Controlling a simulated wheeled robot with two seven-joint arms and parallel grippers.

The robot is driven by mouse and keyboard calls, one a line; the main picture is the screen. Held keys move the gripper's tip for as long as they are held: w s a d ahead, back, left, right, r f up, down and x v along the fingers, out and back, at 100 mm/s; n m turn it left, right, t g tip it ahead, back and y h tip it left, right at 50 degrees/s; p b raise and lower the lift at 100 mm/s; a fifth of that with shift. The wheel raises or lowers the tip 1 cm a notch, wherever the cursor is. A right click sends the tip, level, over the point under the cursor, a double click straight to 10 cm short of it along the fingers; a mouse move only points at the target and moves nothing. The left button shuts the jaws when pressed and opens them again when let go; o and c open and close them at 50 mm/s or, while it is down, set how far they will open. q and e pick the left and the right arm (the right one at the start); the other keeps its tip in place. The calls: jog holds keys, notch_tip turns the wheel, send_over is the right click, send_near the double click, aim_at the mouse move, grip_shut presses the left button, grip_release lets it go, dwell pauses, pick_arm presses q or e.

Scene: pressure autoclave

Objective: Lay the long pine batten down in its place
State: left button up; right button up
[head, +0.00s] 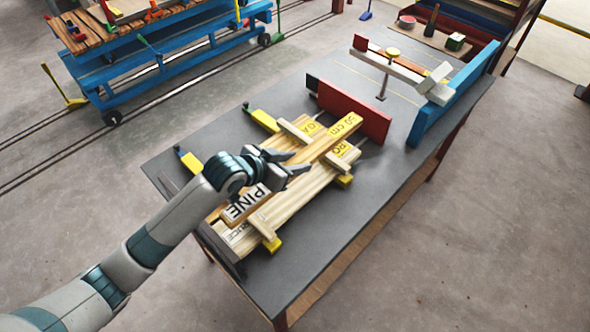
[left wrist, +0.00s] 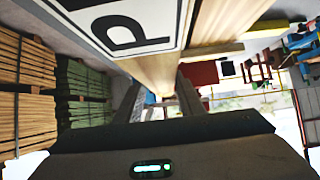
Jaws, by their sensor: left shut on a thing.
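The long pine batten (head: 317,143), with a white PINE label and a yellow "50 cm" label, runs diagonally above the other battens on the grey bench. My left gripper (head: 296,165) is shut on it near its middle. In the left wrist view the pine batten (left wrist: 155,72) runs between the two fingers (left wrist: 160,100), its label close to the camera. A paler batten (head: 304,189) marked "...RUCE" lies beside and below it. Another batten, lettered "OA", lies on its far side, mostly hidden. I cannot tell how far the pine batten is above its supports. My right gripper is not in view.
Short cross sticks (head: 264,228) with yellow ends lie around the battens. A red block (head: 354,112) stands just beyond the far end, and a blue rail (head: 452,95) farther right. The bench (head: 335,235) is bare at its front. A blue cart (head: 150,68) stands behind.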

pick_arm(q)
notch_tip(320, 180, down, 3)
jog(key=shift+r+p, duration=0.1)
jog(key=shift+p, duration=0.5)
jog(key=shift+f, duration=0.4)
jog(key=shift+f, duration=0.6)
jog(key=o, duration=1.3)
